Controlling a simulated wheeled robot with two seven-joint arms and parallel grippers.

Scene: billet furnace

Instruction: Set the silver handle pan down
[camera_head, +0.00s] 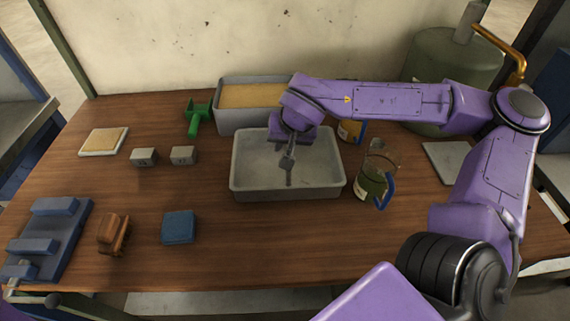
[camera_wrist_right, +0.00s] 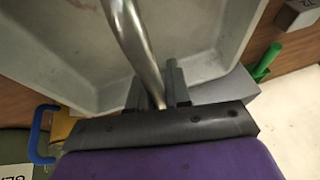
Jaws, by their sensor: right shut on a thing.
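The grey rectangular pan (camera_head: 242,185) is at the middle of the table, level, with a silver handle (camera_head: 288,176) over its inside. My right gripper (camera_head: 290,150) is above the pan's middle, shut on the silver handle. In the right wrist view, the bent silver handle (camera_wrist_right: 135,40) runs up from between the two dark fingers (camera_wrist_right: 158,92), with the pan (camera_wrist_right: 215,50) beneath. I cannot tell whether the pan's underside touches the table. My left gripper is not in view.
Behind the pan stands a grey bin (camera_head: 228,118) of sand-coloured material, with a green scoop (camera_head: 197,118) beside it. A jug with a blue handle (camera_head: 375,180) stands close on the right. Two small grey blocks (camera_head: 183,155) (camera_head: 144,157) and a blue block (camera_head: 178,227) lie left.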

